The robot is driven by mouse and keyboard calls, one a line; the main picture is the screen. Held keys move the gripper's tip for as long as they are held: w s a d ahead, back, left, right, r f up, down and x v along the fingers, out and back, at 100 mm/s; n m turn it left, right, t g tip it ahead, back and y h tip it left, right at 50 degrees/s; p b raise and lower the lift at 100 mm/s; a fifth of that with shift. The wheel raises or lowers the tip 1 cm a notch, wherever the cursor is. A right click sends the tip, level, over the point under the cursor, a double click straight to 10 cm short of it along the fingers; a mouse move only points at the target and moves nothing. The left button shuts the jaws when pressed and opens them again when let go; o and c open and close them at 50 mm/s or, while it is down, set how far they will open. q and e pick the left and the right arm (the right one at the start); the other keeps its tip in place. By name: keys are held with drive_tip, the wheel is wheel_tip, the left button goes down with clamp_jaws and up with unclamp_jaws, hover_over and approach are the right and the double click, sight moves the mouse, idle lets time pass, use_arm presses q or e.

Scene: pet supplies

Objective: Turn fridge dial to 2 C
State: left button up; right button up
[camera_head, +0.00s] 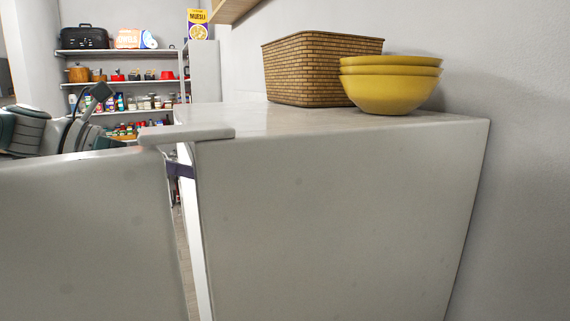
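The pale grey fridge (330,220) fills the lower middle and right, seen from close by. Its door (85,235) stands ajar at the left, with a narrow gap between door and body. The dial is not visible, and the inside of the fridge is hidden. A dark grey arm, which looks like my left one, comes in from the left behind the top of the door. Its gripper end (97,96) is partly hidden, and I cannot tell whether its fingers are open or shut. My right gripper is not in view.
A woven basket (312,72) and stacked yellow bowls (390,88) stand on the fridge top against the wall. Shelves (115,84) with several goods and a muesli box (197,24) are at the back left. A wooden shelf edge (230,10) hangs above.

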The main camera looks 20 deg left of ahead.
use_arm(q)
clamp_jaws()
drive_tip(key=shift+m+t+y+p, duration=0.3)
drive_tip(key=shift+m+p, duration=0.2)
drive_tip(key=o, duration=0.8)
unclamp_jaws()
